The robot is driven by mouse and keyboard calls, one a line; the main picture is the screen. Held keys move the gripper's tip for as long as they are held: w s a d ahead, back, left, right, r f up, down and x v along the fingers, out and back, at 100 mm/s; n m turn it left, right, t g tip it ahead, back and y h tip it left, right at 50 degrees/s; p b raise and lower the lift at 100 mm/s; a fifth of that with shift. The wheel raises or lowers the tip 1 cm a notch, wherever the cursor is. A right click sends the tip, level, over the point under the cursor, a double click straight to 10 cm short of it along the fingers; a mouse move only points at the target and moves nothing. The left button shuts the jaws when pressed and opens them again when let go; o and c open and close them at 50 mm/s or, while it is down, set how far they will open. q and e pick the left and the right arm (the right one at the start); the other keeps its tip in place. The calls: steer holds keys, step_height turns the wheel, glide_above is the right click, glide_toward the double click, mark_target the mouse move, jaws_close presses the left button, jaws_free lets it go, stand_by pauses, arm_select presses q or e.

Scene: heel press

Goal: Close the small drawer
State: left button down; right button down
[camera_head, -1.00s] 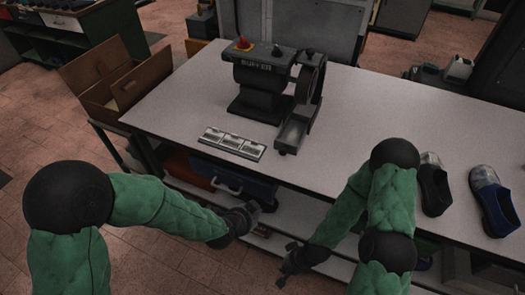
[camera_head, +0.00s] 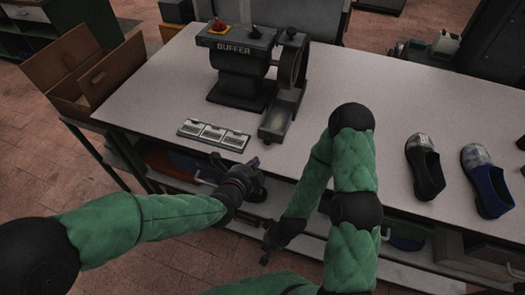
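A black bench buffer (camera_head: 245,66) marked BUFFER stands on the white table. A small open-topped metal drawer or tray (camera_head: 276,124) sticks out below its wheel towards the table's front edge; I cannot tell how far it is pulled out. My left gripper (camera_head: 256,164) is at the table's front edge, just below and left of the tray and apart from it. My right gripper (camera_head: 266,257) is lower, in front of the table and below its top. Both grippers are dark and small, and their finger openings are unclear. I see nothing held.
A plate with three pale panels (camera_head: 213,135) lies left of the tray. Shoes (camera_head: 426,166) stand at the right of the table (camera_head: 345,85). A brown open box (camera_head: 85,70) stands at the left.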

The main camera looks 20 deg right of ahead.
mark_target(267, 144)
arm_select(q)
steer(key=x, duration=0.2)
steer(key=b+x, duration=0.1)
steer(key=x, duration=0.2)
steer(key=r+b+x, duration=0.1)
steer(key=x, duration=0.2)
steer(key=shift+w+d+f, duration=0.1)
steer(key=shift+w+d, duration=0.15)
steer(key=shift+w, duration=0.1)
steer(key=shift+w, duration=0.15)
steer(key=shift+w+d, duration=0.25)
steer(key=w+d+p, duration=0.1)
steer(key=w+d, duration=0.1)
steer(key=w, duration=0.1)
steer(key=w+d+p, duration=0.2)
steer(key=w, duration=0.1)
steer(key=w+d+p, duration=0.1)
steer(key=w+d, duration=0.1)
steer(key=w, duration=0.1)
steer(key=shift+w+d, duration=0.3)
steer(key=shift+w, duration=0.1)
steer(key=shift+a, duration=0.1)
